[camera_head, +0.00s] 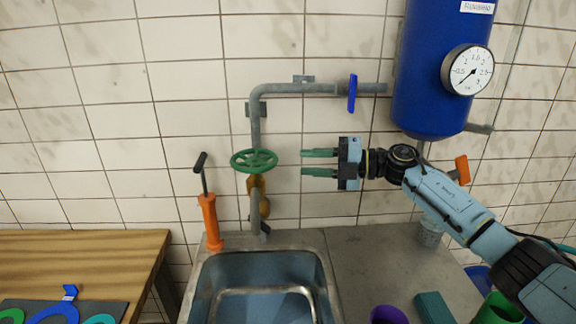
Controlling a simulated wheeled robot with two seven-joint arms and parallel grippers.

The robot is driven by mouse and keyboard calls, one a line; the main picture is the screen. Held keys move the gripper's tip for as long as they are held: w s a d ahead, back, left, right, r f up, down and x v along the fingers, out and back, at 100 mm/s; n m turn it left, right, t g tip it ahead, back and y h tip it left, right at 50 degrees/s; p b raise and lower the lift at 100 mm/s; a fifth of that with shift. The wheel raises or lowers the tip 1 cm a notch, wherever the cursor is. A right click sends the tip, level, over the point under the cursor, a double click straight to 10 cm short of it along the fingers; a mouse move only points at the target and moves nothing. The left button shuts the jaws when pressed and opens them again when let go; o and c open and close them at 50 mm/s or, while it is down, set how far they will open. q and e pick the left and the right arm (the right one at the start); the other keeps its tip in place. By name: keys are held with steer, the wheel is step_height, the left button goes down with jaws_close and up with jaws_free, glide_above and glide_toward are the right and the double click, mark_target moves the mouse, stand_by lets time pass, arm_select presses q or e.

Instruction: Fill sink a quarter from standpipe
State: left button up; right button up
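The standpipe (256,134) is a grey pipe on the tiled wall, with a green handwheel (254,160) and a brass-coloured valve body below it. Its spout (256,208) comes down at the back edge of the sink (203,285). The basin is blue-grey inside, with a pale rounded outline in it; I cannot tell whether it holds water. My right gripper (319,162) points left, to the right of the handwheel and apart from it. Its two green fingers are spread with nothing between them. My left gripper is out of view.
A blue tank (437,70) with a gauge (467,71) hangs at upper right; a blue-handled valve (352,93) sits on its pipe. An orange hand pump (210,222) stands left of the spout. A purple cup (389,315) and teal block (434,307) are on the counter. A wooden table (80,250) is left.

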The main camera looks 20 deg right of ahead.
steer(key=shift+b+v, duration=0.3)
steer(key=shift+v, duration=2)
steer(key=shift+o, duration=0.2)
steer(key=shift+f, duration=0.1)
stand_by(1.2)
